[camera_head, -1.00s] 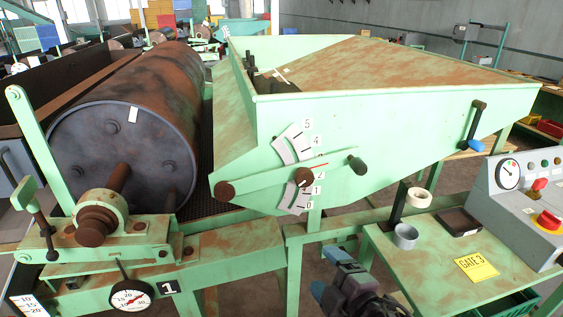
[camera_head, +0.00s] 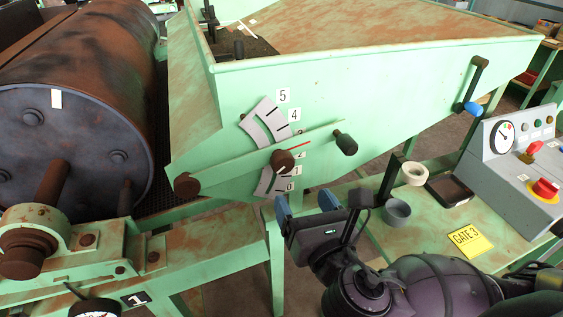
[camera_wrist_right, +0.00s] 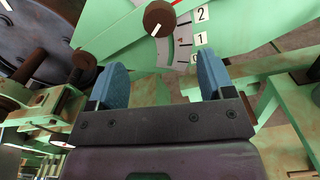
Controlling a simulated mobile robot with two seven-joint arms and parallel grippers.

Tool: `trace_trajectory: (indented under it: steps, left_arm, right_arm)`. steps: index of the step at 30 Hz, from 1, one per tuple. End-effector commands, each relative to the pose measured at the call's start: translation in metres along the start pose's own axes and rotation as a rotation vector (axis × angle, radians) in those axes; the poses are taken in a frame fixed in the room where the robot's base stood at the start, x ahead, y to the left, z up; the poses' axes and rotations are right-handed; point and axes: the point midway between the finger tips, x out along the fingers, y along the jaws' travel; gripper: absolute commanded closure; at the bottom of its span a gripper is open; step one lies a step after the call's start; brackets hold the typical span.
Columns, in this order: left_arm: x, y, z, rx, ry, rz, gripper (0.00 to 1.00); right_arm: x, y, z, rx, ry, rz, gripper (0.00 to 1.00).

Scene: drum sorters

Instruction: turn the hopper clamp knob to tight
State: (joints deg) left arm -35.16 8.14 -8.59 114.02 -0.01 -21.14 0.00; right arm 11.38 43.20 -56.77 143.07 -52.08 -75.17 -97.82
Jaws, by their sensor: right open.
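The clamp knob (camera_head: 283,161) is a round brown knob with a white mark, on the lever in front of the numbered scale (camera_head: 265,122) on the green hopper (camera_head: 330,105). In the right wrist view the knob (camera_wrist_right: 160,18) is at the top, beyond the fingertips. My right gripper (camera_head: 304,202) is open and empty, below and slightly right of the knob, apart from it. Its two blue fingers (camera_wrist_right: 162,80) point up toward the hopper side. The lever ends in a dark handle (camera_head: 346,143) right of the knob. My left gripper is not in view.
A green bench at right holds a grey cup (camera_head: 397,212), a tape roll (camera_head: 414,173), a dark tray (camera_head: 452,189), a yellow GATE 3 card (camera_head: 469,240) and a control box (camera_head: 515,160). A rusty drum (camera_head: 75,110) is at left.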

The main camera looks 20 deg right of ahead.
Motion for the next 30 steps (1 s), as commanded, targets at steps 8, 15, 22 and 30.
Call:
trace_trajectory:
  steps: [8, 15, 22, 30]
  left_arm:
    - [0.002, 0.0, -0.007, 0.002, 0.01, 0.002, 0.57]
    - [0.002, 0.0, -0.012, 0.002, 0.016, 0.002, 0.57]
    - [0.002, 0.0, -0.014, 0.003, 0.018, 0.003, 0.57]
    - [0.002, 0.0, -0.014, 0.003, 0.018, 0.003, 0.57]
  right_arm:
    - [0.038, 0.0, 0.001, -0.001, -0.002, 0.0, 0.25]
    - [0.078, 0.0, 0.001, 0.002, -0.001, 0.0, 0.25]
    - [0.1, 0.0, 0.0, 0.002, 0.001, 0.0, 0.25]
    - [0.105, 0.0, 0.0, 0.004, 0.001, 0.001, 0.25]
